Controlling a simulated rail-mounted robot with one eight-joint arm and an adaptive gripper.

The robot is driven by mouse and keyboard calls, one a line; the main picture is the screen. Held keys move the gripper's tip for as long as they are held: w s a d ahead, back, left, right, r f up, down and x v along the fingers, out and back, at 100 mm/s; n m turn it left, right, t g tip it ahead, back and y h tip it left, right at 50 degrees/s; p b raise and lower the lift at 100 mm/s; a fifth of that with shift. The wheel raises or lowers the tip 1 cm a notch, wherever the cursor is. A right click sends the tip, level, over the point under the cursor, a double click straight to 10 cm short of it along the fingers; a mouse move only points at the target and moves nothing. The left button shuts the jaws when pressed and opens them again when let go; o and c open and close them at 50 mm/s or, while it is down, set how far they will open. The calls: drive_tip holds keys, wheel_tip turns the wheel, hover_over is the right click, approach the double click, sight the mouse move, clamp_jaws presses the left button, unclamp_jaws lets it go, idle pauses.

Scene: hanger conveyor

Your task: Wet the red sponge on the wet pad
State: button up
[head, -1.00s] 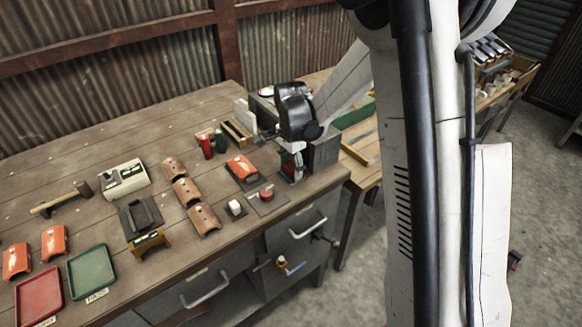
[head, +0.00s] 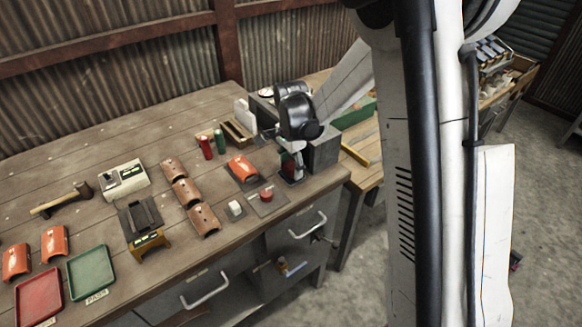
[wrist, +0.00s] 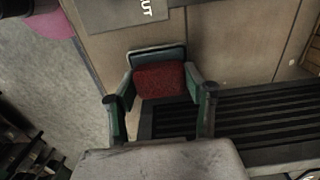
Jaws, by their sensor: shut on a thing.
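In the wrist view a dark red sponge (wrist: 160,80) sits between the two green-padded fingers of my gripper (wrist: 160,98), which is shut on it. In the head view my gripper (head: 291,160) points down over the right end of the bench, close above a small dark patch (head: 291,179). My gripper hides most of the sponge there. I cannot tell whether the sponge touches a surface. I cannot clearly identify the wet pad. A dark slatted surface (wrist: 265,112) lies right of the fingers in the wrist view.
A grey block (head: 324,148) stands close on the right. Red and green cylinders (head: 205,147) stand behind. The bench's front edge is near.

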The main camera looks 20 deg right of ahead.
sight(293, 169)
drive_tip(key=shift+r+p, duration=1.35)
drive_tip(key=shift+r, duration=1.95)
drive_tip(key=n, duration=0.1)
drive_tip(key=n+b, duration=0.1)
drive_tip(key=shift+s+f+n, duration=0.3)
drive_tip(key=shift+n, duration=0.1)
drive_tip(key=n+b, duration=0.1)
drive_tip(key=n, duration=0.2)
drive_tip(key=s+n+b, duration=0.1)
drive_tip(key=shift+s+f+n+b, duration=0.1)
drive_tip(key=shift+f+n+b, duration=0.2)
drive_tip(key=n, duration=0.2)
drive_tip(key=s+n+b, duration=0.1)
drive_tip(key=n, duration=0.1)
drive_tip(key=shift+f+b, duration=0.2)
drive_tip(key=shift+b, duration=0.1)
drive_tip(key=shift+s+n+b, duration=0.25)
drive_tip(key=shift+n+b, duration=0.1)
drive_tip(key=shift+n, duration=0.95)
